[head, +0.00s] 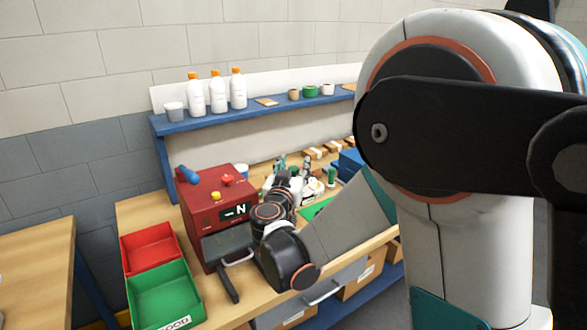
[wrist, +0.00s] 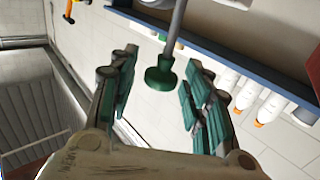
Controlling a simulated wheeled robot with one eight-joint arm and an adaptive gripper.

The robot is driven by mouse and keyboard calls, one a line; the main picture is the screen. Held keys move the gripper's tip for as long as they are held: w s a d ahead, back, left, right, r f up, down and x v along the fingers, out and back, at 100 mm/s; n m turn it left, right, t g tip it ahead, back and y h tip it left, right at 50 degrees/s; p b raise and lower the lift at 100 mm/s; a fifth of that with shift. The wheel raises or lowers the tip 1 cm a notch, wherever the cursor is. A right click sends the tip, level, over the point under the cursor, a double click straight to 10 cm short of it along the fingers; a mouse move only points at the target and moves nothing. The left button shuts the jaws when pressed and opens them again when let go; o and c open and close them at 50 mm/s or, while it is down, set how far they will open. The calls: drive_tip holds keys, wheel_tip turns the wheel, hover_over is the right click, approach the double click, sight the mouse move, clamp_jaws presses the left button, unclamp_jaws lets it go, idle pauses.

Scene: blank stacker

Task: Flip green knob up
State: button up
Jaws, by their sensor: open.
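The green knob (wrist: 160,77) shows in the wrist view as a dark green disc-like end on a grey rod (wrist: 177,25). It lies between the two fingers of my gripper (wrist: 160,95), which are spread wide with green pads. I see gaps on both sides, so the fingers do not appear to be closed on it. In the head view my gripper (head: 292,166) is above the workbench, right of the red box, among small items. I cannot clearly pick out the knob there.
A red box (head: 204,207) with a display stands left of my arm. A red tray (head: 148,238) and a green tray (head: 165,285) sit at the bench's left end. A blue shelf (head: 245,113) with white bottles (head: 218,92) runs behind. Wooden blocks (head: 313,153) lie farther right.

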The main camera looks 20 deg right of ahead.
drive_tip(key=v, duration=1.2)
drive_tip(key=shift+w+d, duration=0.1)
